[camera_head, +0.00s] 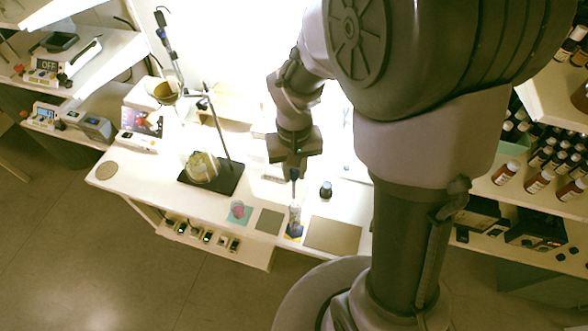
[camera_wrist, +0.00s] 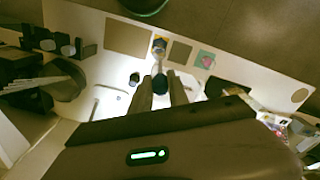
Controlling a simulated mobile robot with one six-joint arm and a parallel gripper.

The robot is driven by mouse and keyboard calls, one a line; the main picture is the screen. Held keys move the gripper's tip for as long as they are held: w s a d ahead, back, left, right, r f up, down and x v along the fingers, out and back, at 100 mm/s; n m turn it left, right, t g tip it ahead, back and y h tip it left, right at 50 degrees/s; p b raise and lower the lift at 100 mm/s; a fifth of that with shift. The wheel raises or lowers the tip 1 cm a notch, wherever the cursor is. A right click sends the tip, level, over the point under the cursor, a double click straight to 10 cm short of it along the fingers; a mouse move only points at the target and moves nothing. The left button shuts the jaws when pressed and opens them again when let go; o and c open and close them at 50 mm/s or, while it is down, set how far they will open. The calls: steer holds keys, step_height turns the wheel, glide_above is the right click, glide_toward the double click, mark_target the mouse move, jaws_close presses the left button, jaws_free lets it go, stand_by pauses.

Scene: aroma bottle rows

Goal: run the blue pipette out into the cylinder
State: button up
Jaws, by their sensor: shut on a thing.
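My gripper (camera_head: 294,166) points down over the front of the white bench and is shut on the blue pipette (camera_head: 294,174). In the wrist view the pipette's dark blue top (camera_wrist: 160,84) shows between the fingers of my gripper (camera_wrist: 162,92). The cylinder (camera_head: 295,213), clear and narrow, stands upright on a blue and yellow mat right below the pipette. In the wrist view the cylinder (camera_wrist: 159,46) shows just beyond the pipette. The pipette's tip is close to the cylinder's mouth; I cannot tell whether it is inside.
A small dark bottle (camera_head: 326,190) stands to the right of the cylinder. A brown-grey mat (camera_head: 333,234) and a smaller dark mat (camera_head: 268,221) flank it. A pink item (camera_head: 238,209) sits on a teal mat. A dark stand base (camera_head: 228,182) with a rod is left.

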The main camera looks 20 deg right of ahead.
mark_target(295, 180)
steer(key=shift+s+r, duration=0.15)
steer(key=shift+s, duration=0.3)
steer(key=shift+w+f+b, duration=0.1)
steer(key=shift+f+b, duration=1.7)
steer(key=shift+f, duration=0.3)
jaws_close()
stand_by(1.4)
